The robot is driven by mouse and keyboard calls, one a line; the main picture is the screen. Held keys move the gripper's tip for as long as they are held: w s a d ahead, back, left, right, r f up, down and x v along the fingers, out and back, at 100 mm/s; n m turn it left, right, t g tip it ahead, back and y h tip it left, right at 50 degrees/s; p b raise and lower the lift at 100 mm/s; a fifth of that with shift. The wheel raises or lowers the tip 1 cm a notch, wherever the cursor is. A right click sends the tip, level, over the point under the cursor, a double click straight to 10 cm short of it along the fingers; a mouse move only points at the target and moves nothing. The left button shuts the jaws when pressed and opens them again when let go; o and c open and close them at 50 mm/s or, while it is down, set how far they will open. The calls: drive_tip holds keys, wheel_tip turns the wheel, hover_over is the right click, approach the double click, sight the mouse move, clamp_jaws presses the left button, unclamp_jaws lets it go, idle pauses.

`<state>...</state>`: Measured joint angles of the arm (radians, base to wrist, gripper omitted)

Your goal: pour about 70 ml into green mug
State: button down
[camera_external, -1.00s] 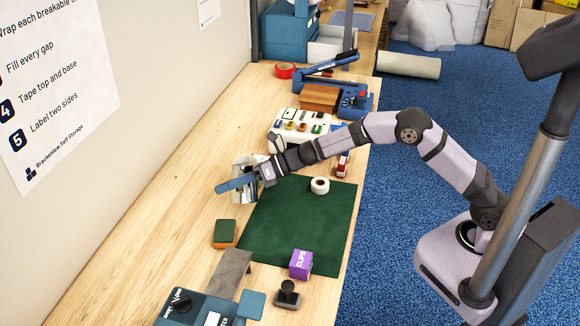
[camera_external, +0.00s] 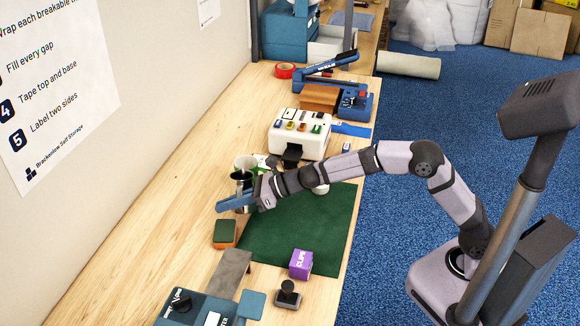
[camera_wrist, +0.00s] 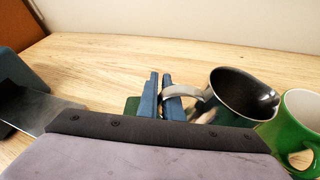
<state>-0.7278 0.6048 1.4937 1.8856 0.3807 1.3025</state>
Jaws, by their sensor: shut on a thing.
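A metal jug (camera_external: 242,187) with a dark inside stands nearly upright at the far left of the green mat. It also shows in the wrist view (camera_wrist: 243,97), where its steel handle reaches my gripper (camera_wrist: 162,98). My gripper (camera_external: 236,202) is shut on the jug's handle. The green mug (camera_wrist: 298,128) has a white inside and stands right of the jug in the wrist view, close to it. In the external view the green mug (camera_external: 247,163) is behind the jug and partly hidden. The level in either vessel is not visible.
A green mat (camera_external: 300,225) covers the bench middle. A sponge-like green and orange block (camera_external: 224,233) lies near the jug. A purple box (camera_external: 301,264) and a stamp (camera_external: 288,293) stand in front. A white device (camera_external: 300,135) stands behind the mug.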

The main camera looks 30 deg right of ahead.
drive_tip(key=shift+s+a+f+n+t+b, duration=0.25)
drive_tip(key=shift+s+n+t+b, duration=0.35)
drive_tip(key=shift+b, duration=0.9)
drive_tip(key=shift+w+a+r+n+h, duration=0.1)
drive_tip(key=shift+r+n+h, duration=0.05)
drive_tip(key=shift+n+h, duration=0.15)
